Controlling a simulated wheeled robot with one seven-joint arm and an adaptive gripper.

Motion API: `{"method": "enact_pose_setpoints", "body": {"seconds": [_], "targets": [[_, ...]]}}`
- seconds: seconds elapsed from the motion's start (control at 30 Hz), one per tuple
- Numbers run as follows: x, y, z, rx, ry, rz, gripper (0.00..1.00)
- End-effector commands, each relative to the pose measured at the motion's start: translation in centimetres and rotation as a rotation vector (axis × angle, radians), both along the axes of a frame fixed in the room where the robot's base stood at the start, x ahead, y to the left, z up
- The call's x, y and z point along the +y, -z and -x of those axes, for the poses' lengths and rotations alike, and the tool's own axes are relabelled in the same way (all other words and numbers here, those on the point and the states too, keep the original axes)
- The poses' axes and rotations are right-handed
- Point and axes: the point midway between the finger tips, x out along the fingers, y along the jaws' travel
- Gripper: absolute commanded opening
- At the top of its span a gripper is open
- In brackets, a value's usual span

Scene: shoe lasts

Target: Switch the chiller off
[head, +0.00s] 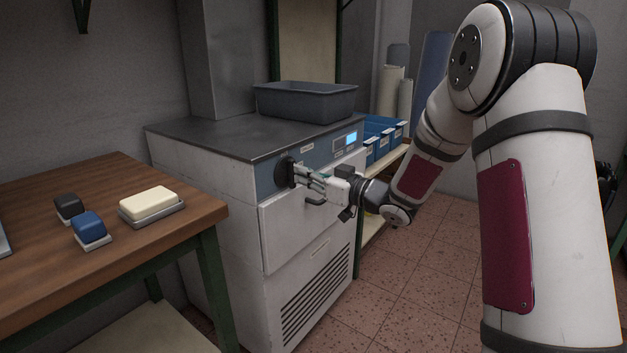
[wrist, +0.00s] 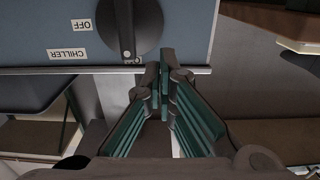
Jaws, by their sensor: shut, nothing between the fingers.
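The chiller (head: 215,195) is a white cabinet with a blue-grey control panel (head: 265,181). Its dark round knob (head: 283,171) is at the panel's left end. In the wrist view the picture is upside down; the knob (wrist: 145,28) has a raised bar running up and down the picture. An OFF label (wrist: 82,24) and a CHILLER label (wrist: 68,54) lie left of it there. My gripper (head: 299,173) is shut and empty, right in front of the knob. In the wrist view its fingertips (wrist: 165,62) are just right of the bar's lower end; I cannot tell whether they touch.
A grey tray (head: 306,102) stands on the chiller's top. A lit display (head: 352,138) is on the panel's right. A drawer handle (head: 316,201) sits below my gripper. A wooden table (head: 130,180) with blocks stands at left. Blue bins (head: 384,138) are behind at right.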

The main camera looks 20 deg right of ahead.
Motion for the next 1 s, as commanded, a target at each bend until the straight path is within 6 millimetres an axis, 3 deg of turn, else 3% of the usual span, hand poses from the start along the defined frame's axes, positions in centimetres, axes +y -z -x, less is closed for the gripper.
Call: {"method": "enact_pose_setpoints", "body": {"seconds": [0.53, 1.0], "targets": [[3.3, 0.0, -4.5, 0.0, 0.0, 0.0, 0.0], [3.8, 0.0, -5.3, 0.0, 0.001, 0.0, 0.0]]}}
